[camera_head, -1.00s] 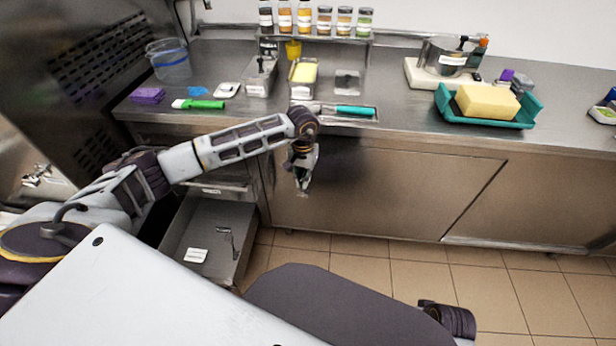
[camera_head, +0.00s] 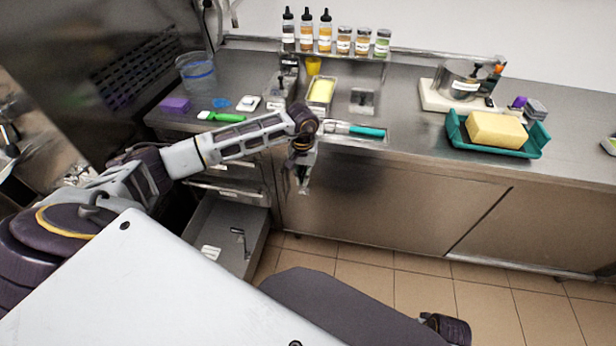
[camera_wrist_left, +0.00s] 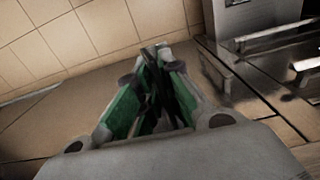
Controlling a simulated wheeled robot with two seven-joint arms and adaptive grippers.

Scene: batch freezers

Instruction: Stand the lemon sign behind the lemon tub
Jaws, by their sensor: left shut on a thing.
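My left gripper (camera_head: 302,186) hangs in front of the counter's front edge, below the counter top. In the left wrist view its green-padded fingers (camera_wrist_left: 160,58) are closed around a thin dark thing (camera_wrist_left: 157,95). I cannot make out a face or lettering on it, so I cannot tell whether it is the lemon sign. A metal tub with pale yellow contents (camera_head: 320,91), which looks like the lemon tub, sits on the counter behind and above the gripper, well apart from it.
Bottles and jars (camera_head: 325,35) stand on a rear shelf. Another metal tub (camera_head: 282,82) is left of the yellow one. A teal-handled tool (camera_head: 366,131) lies in front. A teal tray (camera_head: 456,139) holds a yellow block. An open drawer (camera_head: 258,240) juts out below my left arm.

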